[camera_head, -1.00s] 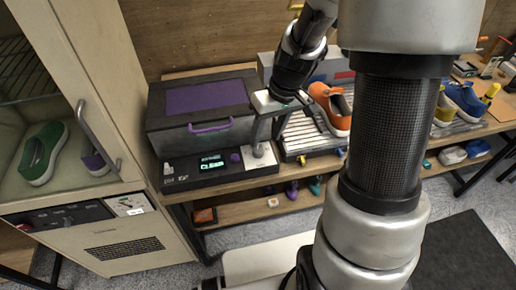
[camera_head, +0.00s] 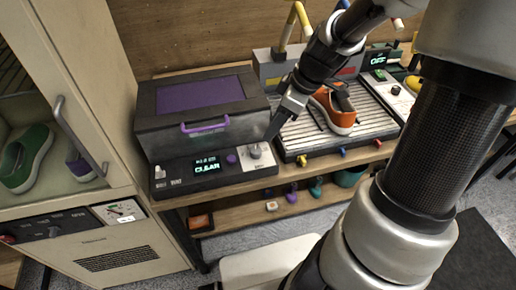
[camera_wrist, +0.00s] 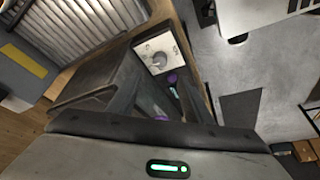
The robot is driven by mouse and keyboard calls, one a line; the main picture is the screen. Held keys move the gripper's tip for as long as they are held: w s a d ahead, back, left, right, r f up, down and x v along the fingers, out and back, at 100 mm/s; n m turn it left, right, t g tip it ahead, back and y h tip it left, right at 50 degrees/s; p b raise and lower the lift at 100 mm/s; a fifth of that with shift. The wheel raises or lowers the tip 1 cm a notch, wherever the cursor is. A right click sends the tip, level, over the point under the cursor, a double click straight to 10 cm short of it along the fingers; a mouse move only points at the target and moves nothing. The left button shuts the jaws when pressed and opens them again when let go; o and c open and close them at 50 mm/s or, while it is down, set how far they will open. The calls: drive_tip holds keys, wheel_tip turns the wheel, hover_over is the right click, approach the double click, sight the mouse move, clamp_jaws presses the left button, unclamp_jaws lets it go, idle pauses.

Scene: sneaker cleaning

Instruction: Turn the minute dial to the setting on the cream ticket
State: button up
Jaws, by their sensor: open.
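The minute dial (camera_head: 255,151) looks like the grey knob on a pale plate at the right end of the dark machine's front panel. In the wrist view the knob (camera_wrist: 155,59) shows on its pale plate, with markings too small to read. My gripper (camera_head: 272,132) points down just above and to the right of the dial in the head view. Its dark fingers (camera_wrist: 160,75) are open and nothing shows between them as held. Whether they touch the knob I cannot tell. I cannot make out a cream ticket for certain.
The machine (camera_head: 203,118) has a purple-windowed lid, a purple knob (camera_head: 231,158) and a display reading CLEAR. An orange sneaker (camera_head: 335,110) lies on a ribbed rack (camera_head: 300,135) to the right. A cabinet (camera_head: 98,235) with a green shoe stands on the left.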

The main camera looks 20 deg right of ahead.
sight(257, 150)
drive_tip(key=b+x, duration=0.1)
drive_tip(key=x, duration=1.1)
drive_tip(key=shift+f+b, duration=0.15)
drive_tip(key=shift+b, duration=0.15)
drive_tip(key=c, duration=1.1)
